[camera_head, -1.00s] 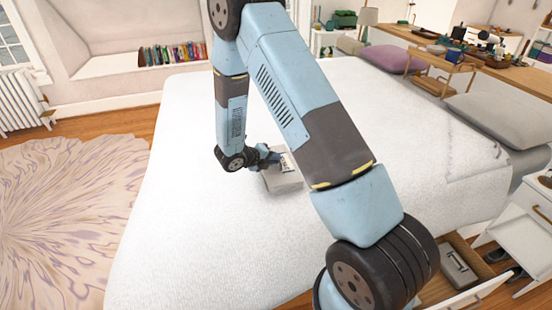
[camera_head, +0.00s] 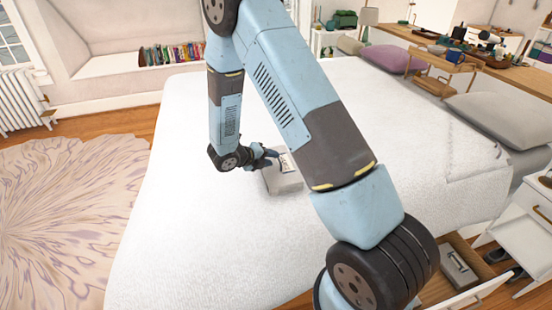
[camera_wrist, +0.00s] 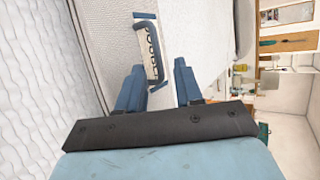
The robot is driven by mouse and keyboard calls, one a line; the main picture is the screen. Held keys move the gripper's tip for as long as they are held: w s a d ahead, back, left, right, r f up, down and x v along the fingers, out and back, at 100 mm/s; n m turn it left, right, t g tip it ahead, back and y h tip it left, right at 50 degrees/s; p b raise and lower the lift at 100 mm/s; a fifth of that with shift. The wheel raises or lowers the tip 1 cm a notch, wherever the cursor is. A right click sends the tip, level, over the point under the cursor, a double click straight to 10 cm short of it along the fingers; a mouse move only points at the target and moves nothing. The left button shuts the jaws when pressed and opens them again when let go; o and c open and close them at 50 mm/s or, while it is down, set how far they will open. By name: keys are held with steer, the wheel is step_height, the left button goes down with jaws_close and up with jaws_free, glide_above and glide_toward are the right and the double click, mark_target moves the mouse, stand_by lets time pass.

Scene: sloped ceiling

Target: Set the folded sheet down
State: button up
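The folded sheet (camera_head: 285,184) looks like a pale grey, flat block lying on the white bed (camera_head: 200,235). My gripper (camera_head: 272,156) is at its upper left edge in the head view, low over the sheet. In the wrist view my gripper (camera_wrist: 159,68) has its two blue fingers apart. A white label with black marks and a blue frame (camera_wrist: 148,50) shows just beyond and between the fingertips. I cannot tell whether the fingers touch it. My arm hides part of the bed.
A white nightstand (camera_head: 525,225) stands at the right. The bed left of the sheet is clear.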

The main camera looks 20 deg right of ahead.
steer(key=v, duration=0.8)
steer(key=s+d+r+m+g+y, duration=0.2)
steer(key=s+d+r+m, duration=0.3)
steer(key=r+m, duration=0.45)
steer(key=s+d+r+m+g+y, duration=0.1)
steer(key=s+d+r+m+g, duration=0.1)
steer(key=s+d+r+m, duration=0.55)
steer(key=s+a+r+m+t+y, duration=0.1)
steer(key=s+r+m+t+y, duration=0.3)
steer(key=s+r+m, duration=1)
steer(key=shift+r+m+t+y, duration=0.3)
steer(key=shift+r+m+y, duration=1.1)
steer(key=shift+m, duration=2.1)
steer(key=shift+a+f+y, duration=0.1)
steer(key=shift+f+y, duration=0.3)
